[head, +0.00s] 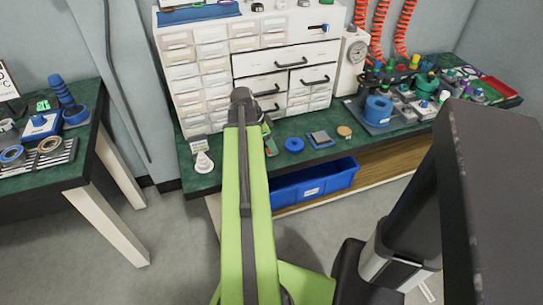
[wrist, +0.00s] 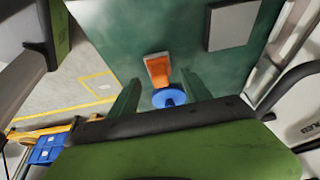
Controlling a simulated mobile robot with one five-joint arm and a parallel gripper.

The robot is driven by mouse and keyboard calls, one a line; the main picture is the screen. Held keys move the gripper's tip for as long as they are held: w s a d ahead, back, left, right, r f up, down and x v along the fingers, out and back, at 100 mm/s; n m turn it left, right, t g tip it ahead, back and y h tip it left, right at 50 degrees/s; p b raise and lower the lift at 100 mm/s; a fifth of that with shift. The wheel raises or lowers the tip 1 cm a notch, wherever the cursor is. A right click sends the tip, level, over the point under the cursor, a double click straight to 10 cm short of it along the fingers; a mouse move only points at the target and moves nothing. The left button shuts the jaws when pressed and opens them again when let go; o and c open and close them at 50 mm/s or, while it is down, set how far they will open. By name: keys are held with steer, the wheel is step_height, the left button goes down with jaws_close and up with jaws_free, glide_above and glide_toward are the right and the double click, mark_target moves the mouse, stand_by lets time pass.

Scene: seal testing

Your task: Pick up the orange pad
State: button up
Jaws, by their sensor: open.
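The orange pad (wrist: 157,68) lies on the green bench top in the wrist view, with a paler upper end. A blue round piece (wrist: 169,97) is close to its lower end. My gripper (wrist: 161,78) is open, its two dark green fingers on either side of the pad and the blue piece in the picture. Nothing is held between them. I cannot tell how high the fingers are above the bench. In the head view my green arm hides most of this spot, and the fingers are hard to make out.
The wrist view shows a grey square plate (wrist: 232,25) at the upper right. In the head view a white drawer cabinet (head: 245,62) stands behind. A blue ring (head: 294,145), a small square pad (head: 320,139) and a tan disc (head: 344,131) lie right of my arm.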

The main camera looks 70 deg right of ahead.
steer(key=shift+b+x, duration=0.35)
steer(key=shift+x, duration=0.6)
steer(key=shift+r, duration=0.15)
steer(key=shift+c, duration=0.5)
jaws_close()
steer(key=shift+r+p, duration=0.1)
steer(key=shift+p, duration=0.2)
